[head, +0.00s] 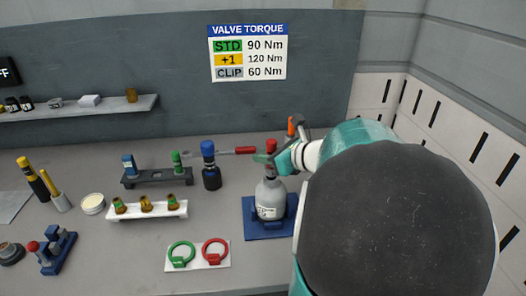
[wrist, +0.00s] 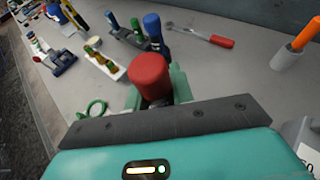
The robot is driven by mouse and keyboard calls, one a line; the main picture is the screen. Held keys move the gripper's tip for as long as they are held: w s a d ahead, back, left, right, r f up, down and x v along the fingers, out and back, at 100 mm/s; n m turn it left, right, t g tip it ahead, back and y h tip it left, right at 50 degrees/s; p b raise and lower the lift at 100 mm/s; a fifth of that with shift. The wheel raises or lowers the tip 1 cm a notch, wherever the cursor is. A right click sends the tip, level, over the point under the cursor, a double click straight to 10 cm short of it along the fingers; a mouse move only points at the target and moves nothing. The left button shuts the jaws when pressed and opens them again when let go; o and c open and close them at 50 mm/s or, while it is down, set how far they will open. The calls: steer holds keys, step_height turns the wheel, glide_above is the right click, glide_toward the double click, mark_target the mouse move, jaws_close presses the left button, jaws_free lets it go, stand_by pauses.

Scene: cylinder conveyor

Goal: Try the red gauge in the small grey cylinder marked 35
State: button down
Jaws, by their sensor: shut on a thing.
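The red gauge (head: 271,146) has a red cap and a darker shaft below it. It also shows in the wrist view (wrist: 149,75), upright between the green fingers. My gripper (head: 271,159) is shut on it, directly above the small grey cylinder (head: 270,196). The cylinder stands upright in a blue base (head: 257,230). Its label is too small to read. The shaft's lower end is close to the cylinder's neck; I cannot tell whether it is inside.
A blue-topped dark cylinder (head: 211,168) stands left of the cylinder. A dark rack (head: 157,178) holds blue and green gauges. A red-handled wrench (head: 240,151) lies behind. A white plate (head: 199,262) with green and red rings lies in front. An orange-handled tool (wrist: 306,33) stands at right.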

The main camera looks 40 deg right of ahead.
mark_target(272, 140)
steer(key=shift+f, duration=0.3)
stand_by(3.6)
steer(key=shift+r, duration=2.55)
